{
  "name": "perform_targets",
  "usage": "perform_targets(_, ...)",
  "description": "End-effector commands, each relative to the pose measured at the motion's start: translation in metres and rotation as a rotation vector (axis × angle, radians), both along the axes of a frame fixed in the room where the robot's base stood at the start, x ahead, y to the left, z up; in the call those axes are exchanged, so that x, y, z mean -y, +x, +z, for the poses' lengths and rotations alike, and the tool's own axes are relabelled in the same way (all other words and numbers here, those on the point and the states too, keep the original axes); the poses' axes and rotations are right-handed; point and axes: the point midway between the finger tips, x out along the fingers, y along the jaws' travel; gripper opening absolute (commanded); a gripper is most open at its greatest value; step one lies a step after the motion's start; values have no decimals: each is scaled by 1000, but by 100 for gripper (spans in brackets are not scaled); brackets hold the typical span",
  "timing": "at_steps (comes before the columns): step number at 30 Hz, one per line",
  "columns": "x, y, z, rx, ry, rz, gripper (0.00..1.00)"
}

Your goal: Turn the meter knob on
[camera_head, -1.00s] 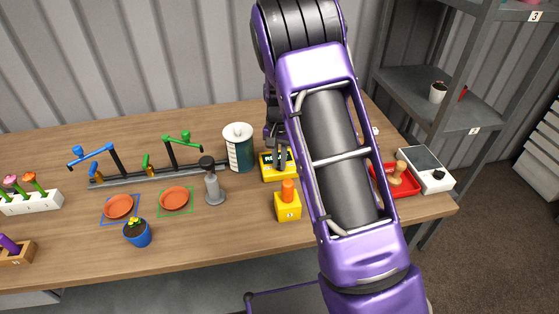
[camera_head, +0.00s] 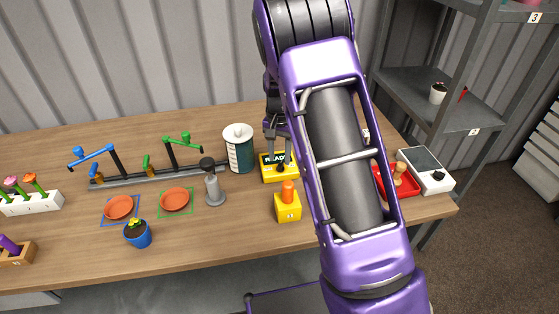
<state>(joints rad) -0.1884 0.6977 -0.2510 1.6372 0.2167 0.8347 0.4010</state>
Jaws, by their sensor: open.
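The meter (camera_head: 270,175) is a yellow box on the table, right of the dark green canister. Its dark display shows light letters that read "READ", with the rest covered. A black knob (camera_head: 281,168) sits on its front part. My gripper (camera_head: 278,142) is open above and behind the meter, just over the display's top edge and apart from the knob. The purple arm hides part of the gripper and the meter's right side. I cannot tell which way the knob points.
A yellow block with an orange peg (camera_head: 287,207) stands just in front of the meter. A red tray (camera_head: 381,187) and a white scale (camera_head: 444,187) are at the right.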

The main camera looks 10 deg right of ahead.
Motion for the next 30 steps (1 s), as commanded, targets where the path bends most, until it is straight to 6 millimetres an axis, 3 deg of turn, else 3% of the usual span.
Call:
perform_targets(9,0,1,81,6,1,0,45)
perform_targets(15,0,1,122,4,0,-1,45)
perform_targets(21,0,0,142,3,1,-1,45)
perform_targets(30,0,0,146,1,0,-1,45)
